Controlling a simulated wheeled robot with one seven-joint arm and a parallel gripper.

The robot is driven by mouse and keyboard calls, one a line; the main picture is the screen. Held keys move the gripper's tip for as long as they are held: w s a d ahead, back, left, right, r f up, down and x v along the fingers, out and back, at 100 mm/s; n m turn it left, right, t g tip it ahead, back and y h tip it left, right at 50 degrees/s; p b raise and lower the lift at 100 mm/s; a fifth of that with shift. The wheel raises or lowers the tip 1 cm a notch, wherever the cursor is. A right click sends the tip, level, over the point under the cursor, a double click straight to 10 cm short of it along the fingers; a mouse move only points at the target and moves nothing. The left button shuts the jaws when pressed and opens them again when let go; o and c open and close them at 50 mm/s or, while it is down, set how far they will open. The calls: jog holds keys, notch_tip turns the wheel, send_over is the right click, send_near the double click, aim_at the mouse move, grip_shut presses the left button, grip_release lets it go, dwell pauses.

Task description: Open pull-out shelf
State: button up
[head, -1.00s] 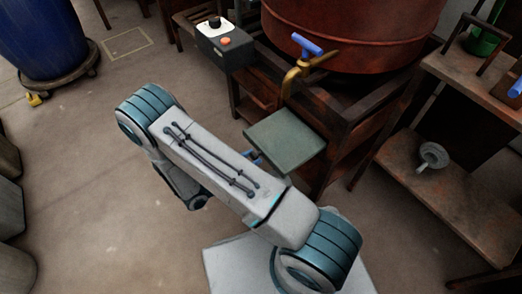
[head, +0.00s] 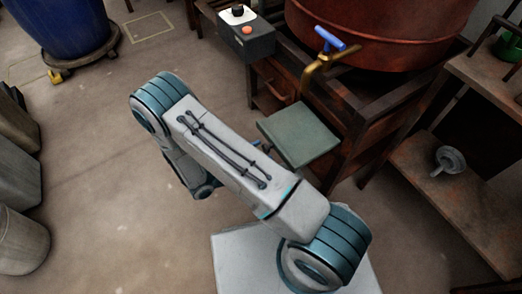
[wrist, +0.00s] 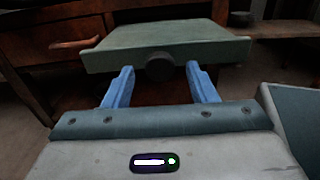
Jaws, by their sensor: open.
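The pull-out shelf is a flat grey-green board (head: 298,132) that juts from the dark frame under the red vat. In the wrist view the shelf (wrist: 165,36) fills the upper middle, with a round dark knob (wrist: 159,67) on its front edge. My gripper (wrist: 160,82) is open, its two blue fingers on either side of the knob, with space between them and it. In the head view my arm hides most of the gripper.
A brass tap with a blue handle (head: 328,45) hangs over the shelf. A control box (head: 246,34) stands behind it to the left. A side table (head: 440,165) holds a grey funnel at right. A blue drum (head: 62,28) stands at far left. The floor at left is mostly clear.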

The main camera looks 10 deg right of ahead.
jog(key=p+v, duration=0.2)
jog(key=v, duration=1)
jog(key=shift+a, duration=0.3)
jog(key=shift+s, duration=0.15)
jog(key=d+r+m+g+y+p, duration=0.25)
jog(key=r+m+p, duration=0.2)
jog(key=r, duration=0.65)
jog(key=d+r+m+g+y+p, duration=0.25)
jog(key=d+r+g+p, duration=0.2)
jog(key=r, duration=0.55)
jog(key=d+r+m+g+y+p, duration=0.2)
jog(key=r+m+p, duration=0.3)
jog(key=r, duration=0.6)
jog(key=s+d+r+m+t+y+p, duration=0.2)
jog(key=r+p, duration=0.4)
jog(key=r, duration=0.4)
jog(key=s+d+r+m+t+y+p, duration=0.1)
jog(key=s+d+r+m+y+p, duration=0.2)
jog(key=r+p, duration=0.3)
jog(key=s+d+r+m+t+y+p, duration=0.2)
jog(key=r+m+y+p, duration=0.3)
jog(key=r, duration=1)
jog(key=shift+s+d+t+p, duration=0.3)
jog(key=shift+d+p, duration=0.05)
jog(key=shift+p, duration=0.05)
